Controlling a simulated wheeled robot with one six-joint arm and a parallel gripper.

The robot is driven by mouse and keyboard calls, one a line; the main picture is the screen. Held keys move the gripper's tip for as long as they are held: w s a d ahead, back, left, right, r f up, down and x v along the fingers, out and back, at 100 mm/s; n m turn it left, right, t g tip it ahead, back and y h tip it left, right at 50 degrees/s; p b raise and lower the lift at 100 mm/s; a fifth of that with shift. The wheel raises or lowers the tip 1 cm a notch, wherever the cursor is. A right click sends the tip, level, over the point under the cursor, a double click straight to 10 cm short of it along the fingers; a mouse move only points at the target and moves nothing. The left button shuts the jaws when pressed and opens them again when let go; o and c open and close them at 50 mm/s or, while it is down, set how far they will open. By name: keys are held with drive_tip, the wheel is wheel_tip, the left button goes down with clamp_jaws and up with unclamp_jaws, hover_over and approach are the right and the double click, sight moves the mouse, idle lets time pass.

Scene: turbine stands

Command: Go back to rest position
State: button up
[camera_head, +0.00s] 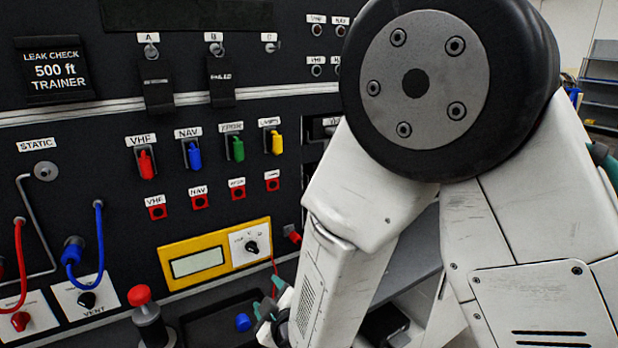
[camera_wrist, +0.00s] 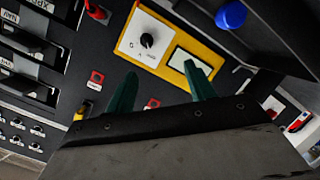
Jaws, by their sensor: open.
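My gripper (camera_wrist: 162,92) shows in the wrist view with two green fingertips spread apart and nothing between them. It faces the panel near the yellow-framed meter (camera_wrist: 170,52), which has a black knob (camera_wrist: 147,40) on a white plate. In the head view, my arm's large joint and white links cover the right half. My gripper's green tips (camera_head: 268,296) show low in the middle, below the yellow meter (camera_head: 215,254) and beside a blue knob (camera_head: 243,322). Most of the gripper is hidden or cut off there.
The black panel has a row of coloured switches (camera_head: 205,152) and red buttons (camera_head: 198,198) beneath them. A red-topped lever (camera_head: 140,296) juts out at the lower left, near blue (camera_head: 99,245) and red hoses. Shelves (camera_head: 602,85) stand at the far right.

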drive_tip(key=s+d+r+m+g+h, duration=0.2)
drive_tip(key=d+r+m+g, duration=0.15)
drive_tip(key=d+r, duration=0.45)
drive_tip(key=s+d+r+m+g+h, duration=0.1)
drive_tip(key=d+r+m+g+h, duration=0.25)
drive_tip(key=d, duration=0.95)
drive_tip(key=s+d+r+m+g, duration=0.2)
drive_tip(key=s+d, duration=0.5)
drive_tip(key=s, duration=0.4)
drive_tip(key=s+d+r+m+g+h, duration=0.1)
drive_tip(key=s+d+r+m+g, duration=0.2)
drive_tip(key=s+d+r+m, duration=0.2)
drive_tip(key=s+d+r, duration=0.1)
drive_tip(key=s+d, duration=0.2)
drive_tip(key=s, duration=0.3)
